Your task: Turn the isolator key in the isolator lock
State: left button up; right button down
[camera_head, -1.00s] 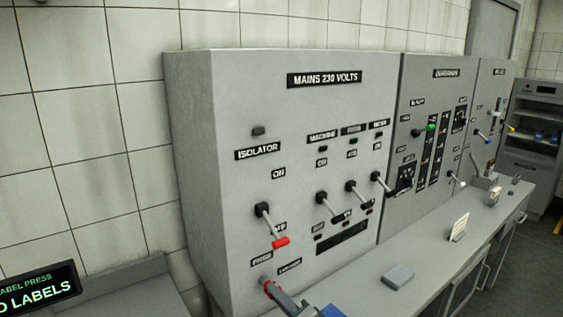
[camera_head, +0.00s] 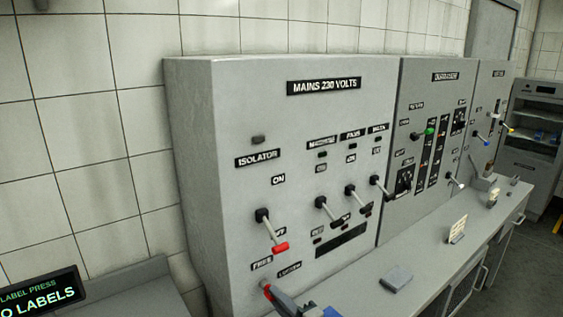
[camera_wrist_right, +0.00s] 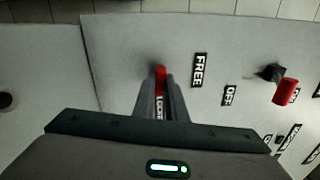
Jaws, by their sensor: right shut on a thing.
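The isolator lock is low on the grey mains panel (camera_head: 225,150), beside the FREE label (camera_head: 262,263) and a partly covered second label. A small red piece, which I take to be the isolator key (camera_head: 267,291), is at the lock. My right gripper (camera_head: 276,297) is shut on it; the right wrist view shows the red key (camera_wrist_right: 160,73) between the fingertips (camera_wrist_right: 160,86), right against the panel. The fingers hide most of the key and the lock. The isolator lever (camera_head: 268,228) with its red end hangs down by OFF, above the lock. My left gripper is out of view.
Several smaller levers (camera_head: 328,208) stick out to the right of the isolator lever. A grey bench (camera_head: 425,255) runs along the panels, with a small grey block (camera_head: 397,278) and an upright card (camera_head: 457,229). A label press display (camera_head: 40,291) stands at lower left.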

jog(key=c, duration=1.7)
grip_release()
jog(key=shift+s, duration=0.1)
jog(key=shift+b+v, duration=2)
jog(key=shift+v, duration=6.6)
